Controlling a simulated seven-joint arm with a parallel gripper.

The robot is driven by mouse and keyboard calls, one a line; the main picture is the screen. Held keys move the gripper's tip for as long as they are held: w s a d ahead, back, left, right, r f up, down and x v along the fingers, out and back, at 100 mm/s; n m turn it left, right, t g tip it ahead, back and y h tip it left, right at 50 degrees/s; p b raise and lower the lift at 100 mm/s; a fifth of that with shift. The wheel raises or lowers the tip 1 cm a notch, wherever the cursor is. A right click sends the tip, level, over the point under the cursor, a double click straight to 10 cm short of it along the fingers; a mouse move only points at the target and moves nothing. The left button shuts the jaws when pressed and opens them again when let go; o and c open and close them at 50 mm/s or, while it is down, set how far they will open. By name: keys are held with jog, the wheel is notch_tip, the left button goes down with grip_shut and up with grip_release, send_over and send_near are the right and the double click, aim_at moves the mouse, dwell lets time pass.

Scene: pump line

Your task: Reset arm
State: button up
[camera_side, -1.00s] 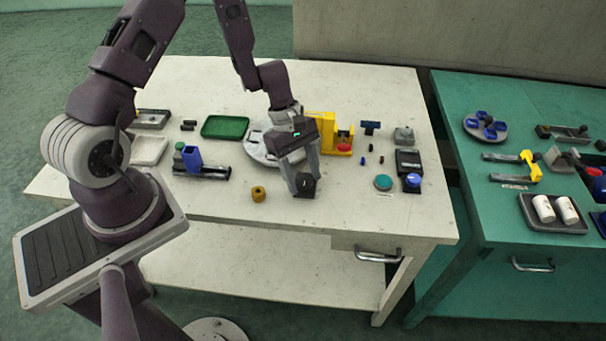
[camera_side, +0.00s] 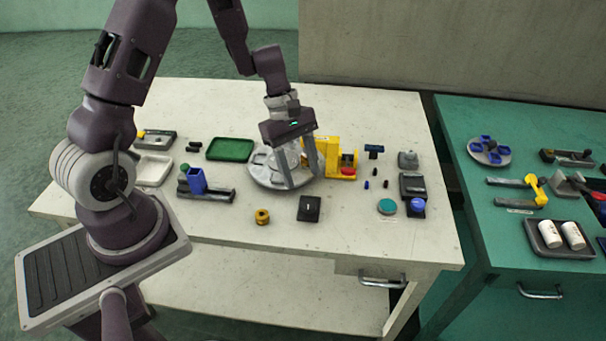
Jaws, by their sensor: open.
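My gripper (camera_side: 302,183) hangs above the white table (camera_side: 225,275), its two fingers apart with nothing seen between them. It points down in front of a round grey plate (camera_side: 262,178), partly hiding it. A small black square block (camera_side: 309,208) stands on the table just below and in front of the fingers, apart from them. A yellow fixture (camera_side: 333,152) with a red part stands just right of the gripper and is partly hidden by it.
A green tray (camera_side: 230,149), a white tray (camera_side: 154,168) and a blue block on a dark rail (camera_side: 197,181) stand to the left. A brass ring (camera_side: 262,216) lies in front. A teal button (camera_side: 387,206) and dark boxes stand at right. The table's front is clear.

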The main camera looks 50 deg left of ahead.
jog(key=s+d+r+m+t+y, duration=0.1)
jog(key=s+d+r+m, duration=0.25)
jog(key=r, duration=0.45)
jog(key=s+d+r+m+t, duration=0.1)
jog(key=s+d+r+m, duration=0.1)
jog(key=r+m, duration=0.4)
jog(key=s+r+m+t+y, duration=0.1)
jog(key=s+r+m, duration=0.3)
jog(key=s, duration=0.3)
jog(key=s+a+r+m+t+y, duration=0.1)
jog(key=s+r+m+t+y, duration=0.1)
jog(key=s+r+m, duration=0.2)
jog(key=s+r, duration=0.1)
jog(key=s, duration=0.2)
jog(key=shift+s+r+t, duration=0.2)
jog(key=shift+s+t, duration=0.05)
jog(key=shift+t, duration=0.05)
